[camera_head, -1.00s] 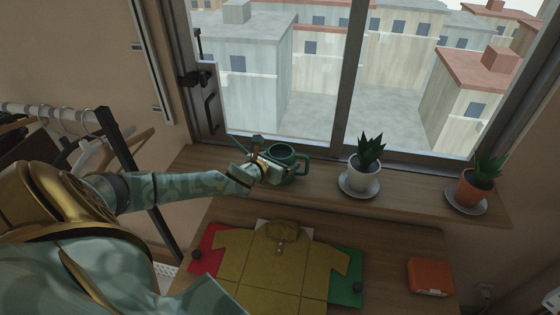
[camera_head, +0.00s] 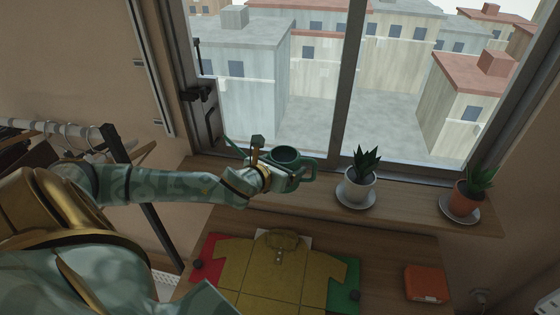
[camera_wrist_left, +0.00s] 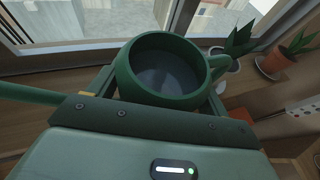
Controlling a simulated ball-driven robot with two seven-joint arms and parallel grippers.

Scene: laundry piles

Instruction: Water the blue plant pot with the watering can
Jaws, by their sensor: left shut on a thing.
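The green watering can (camera_head: 287,155) is held above the left part of the windowsill, roughly upright, with its handle on the right and spout to the left. My left gripper (camera_head: 282,176) is shut on it. In the left wrist view the can (camera_wrist_left: 165,72) sits between the fingers, its round opening facing up with a grey inside. No blue pot shows. A white pot with a spiky plant (camera_head: 359,188) stands on a saucer right of the can. A terracotta pot with a similar plant (camera_head: 467,200) stands farther right. My right gripper is out of view.
The wooden windowsill (camera_head: 410,207) is clear between the pots. The window frame (camera_head: 345,90) rises behind it. Below, a yellow shirt (camera_head: 275,270) lies on a red and green board, with an orange box (camera_head: 427,283) to the right. A clothes rack (camera_head: 125,150) stands left.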

